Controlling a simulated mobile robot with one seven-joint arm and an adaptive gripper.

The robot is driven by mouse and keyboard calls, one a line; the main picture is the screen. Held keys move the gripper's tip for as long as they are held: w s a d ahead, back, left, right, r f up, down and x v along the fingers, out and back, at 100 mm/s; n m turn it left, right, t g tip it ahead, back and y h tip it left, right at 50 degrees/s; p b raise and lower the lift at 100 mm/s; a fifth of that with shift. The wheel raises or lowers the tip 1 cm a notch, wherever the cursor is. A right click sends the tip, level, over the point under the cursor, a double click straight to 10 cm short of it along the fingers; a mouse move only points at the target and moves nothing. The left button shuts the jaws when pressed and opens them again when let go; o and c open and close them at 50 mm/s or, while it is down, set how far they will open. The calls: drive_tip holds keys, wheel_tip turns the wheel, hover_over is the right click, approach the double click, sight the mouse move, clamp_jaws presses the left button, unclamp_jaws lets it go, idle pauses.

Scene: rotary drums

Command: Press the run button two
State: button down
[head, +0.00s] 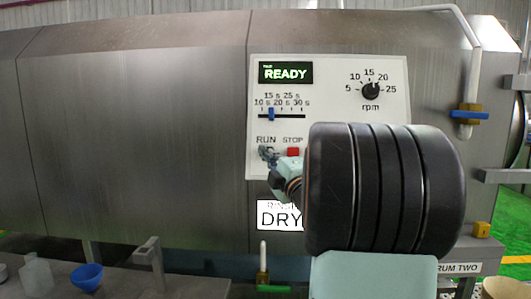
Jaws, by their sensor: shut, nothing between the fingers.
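The control panel (330,80) of the steel drum is white, with a lit green "READY" display (286,73). The "RUN" label (265,140) shows at the panel's lower left. My gripper (267,153) is shut and empty, with its tips just below that label. The run button itself is hidden behind my gripper, so I cannot tell whether the tips touch it. The red stop button (293,152) shows just to the right of my gripper, under "STOP". A "DRUM TWO" label (460,268) shows at the lower right, partly covered by my arm.
A time slider (271,114) and an rpm knob (370,90) sit higher on the panel. A pipe with a blue-handled valve (470,115) stands right. A blue cup (87,277) and a bottle (37,275) are lower left.

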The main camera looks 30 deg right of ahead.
drive_tip(key=shift+w+f, duration=0.1)
drive_tip(key=shift+f, duration=0.05)
drive_tip(key=shift+w+d+b, duration=0.2)
drive_tip(key=shift+w+b, duration=0.05)
drive_tip(key=shift+b, duration=0.3)
